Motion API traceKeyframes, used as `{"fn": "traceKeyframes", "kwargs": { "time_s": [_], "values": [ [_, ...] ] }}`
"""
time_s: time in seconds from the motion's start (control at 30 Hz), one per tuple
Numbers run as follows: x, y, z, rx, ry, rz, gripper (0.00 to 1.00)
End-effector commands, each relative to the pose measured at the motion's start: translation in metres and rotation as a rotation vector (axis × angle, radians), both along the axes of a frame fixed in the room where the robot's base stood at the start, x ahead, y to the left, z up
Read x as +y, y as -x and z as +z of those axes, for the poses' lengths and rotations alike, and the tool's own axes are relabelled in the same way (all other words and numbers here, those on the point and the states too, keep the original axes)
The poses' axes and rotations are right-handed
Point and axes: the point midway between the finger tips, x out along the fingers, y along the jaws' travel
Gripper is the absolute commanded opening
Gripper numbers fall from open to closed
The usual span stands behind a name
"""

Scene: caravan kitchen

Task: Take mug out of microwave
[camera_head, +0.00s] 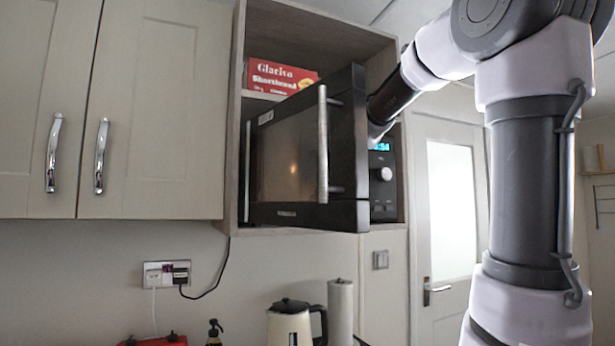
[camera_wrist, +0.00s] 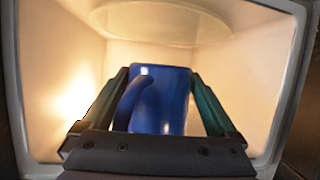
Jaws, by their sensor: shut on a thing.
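The microwave (camera_head: 383,205) sits in a wooden wall cabinet, and its door (camera_head: 345,150) stands open toward me. The door hides the cavity and my gripper in the head view; my arm reaches in behind it. In the wrist view the lit cavity (camera_wrist: 262,85) surrounds a blue mug (camera_wrist: 172,100) with its curved handle showing toward the left. My gripper (camera_wrist: 160,78) is shut on the mug, one green-sided finger on each side. The round plate (camera_wrist: 160,22) shows at the top of the wrist view. I cannot tell whether the mug touches it.
A red shortbread box (camera_head: 280,76) lies on the shelf above the microwave. Closed cupboards (camera_head: 150,110) are on the left. A kettle (camera_head: 290,322), a paper roll (camera_head: 340,310) and a dark pump bottle (camera_head: 214,333) stand below. A white door (camera_head: 450,210) is behind my arm.

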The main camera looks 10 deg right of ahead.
Motion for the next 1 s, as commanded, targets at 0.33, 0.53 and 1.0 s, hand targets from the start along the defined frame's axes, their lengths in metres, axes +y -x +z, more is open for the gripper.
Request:
{"fn": "traceKeyframes", "kwargs": {
  "time_s": [0.33, 0.53, 1.0],
  "values": [
    [-0.012, 0.040, 0.002, -0.003, 0.000, 0.000, 0.03],
    [-0.016, 0.056, 0.001, -0.002, 0.000, 0.000, 0.03],
    [-0.021, 0.071, 0.001, -0.001, 0.000, 0.000, 0.03]
  ]
}}
